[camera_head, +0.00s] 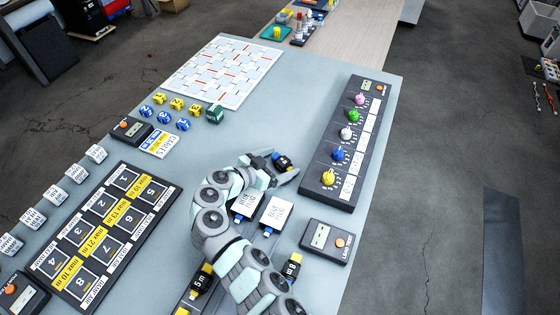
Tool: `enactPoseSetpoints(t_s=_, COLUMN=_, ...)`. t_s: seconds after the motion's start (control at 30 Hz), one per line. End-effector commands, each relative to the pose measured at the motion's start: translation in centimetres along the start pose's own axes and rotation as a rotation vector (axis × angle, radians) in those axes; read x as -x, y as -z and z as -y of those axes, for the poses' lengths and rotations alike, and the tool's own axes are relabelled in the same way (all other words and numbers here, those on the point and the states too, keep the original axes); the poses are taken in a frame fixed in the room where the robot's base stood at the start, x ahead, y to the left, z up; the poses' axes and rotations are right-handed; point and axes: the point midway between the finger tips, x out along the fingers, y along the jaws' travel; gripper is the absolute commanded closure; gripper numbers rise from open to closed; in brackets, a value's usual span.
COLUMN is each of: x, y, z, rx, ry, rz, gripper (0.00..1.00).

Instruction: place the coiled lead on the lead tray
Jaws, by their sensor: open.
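My gripper (281,166) is over the middle of the grey table. Its fingers are apart, on either side of a small black piece with a blue part (284,160); I cannot tell whether they touch it. No coil can be made out on this piece, so I cannot tell whether it is the coiled lead. Black pieces with yellow labels, one marked 5 m (203,280) and another marked 8 m (291,266), are near the bottom beside my arm. A dark flat surface shows under the 5 m piece; I cannot tell whether it is the lead tray. My arm hides part of this area.
White cards (276,213) lie just below my gripper. A black panel with coloured knobs (346,140) stands to the right, and a small meter box (326,241) below it. A black numbered board (108,235) fills the left. Coloured cubes (177,103) and a white grid sheet (224,70) are farther back.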

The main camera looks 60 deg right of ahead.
Motion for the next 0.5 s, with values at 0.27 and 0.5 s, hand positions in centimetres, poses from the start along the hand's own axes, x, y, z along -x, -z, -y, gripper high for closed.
enactPoseSetpoints(t_s=0.27, x=5.8, y=0.0, z=0.1, rx=0.0, ry=0.005, rz=0.0, gripper=0.06)
enactPoseSetpoints(t_s=0.5, x=10.1, y=0.0, z=0.1, rx=0.001, ry=0.003, rz=0.001, gripper=0.06)
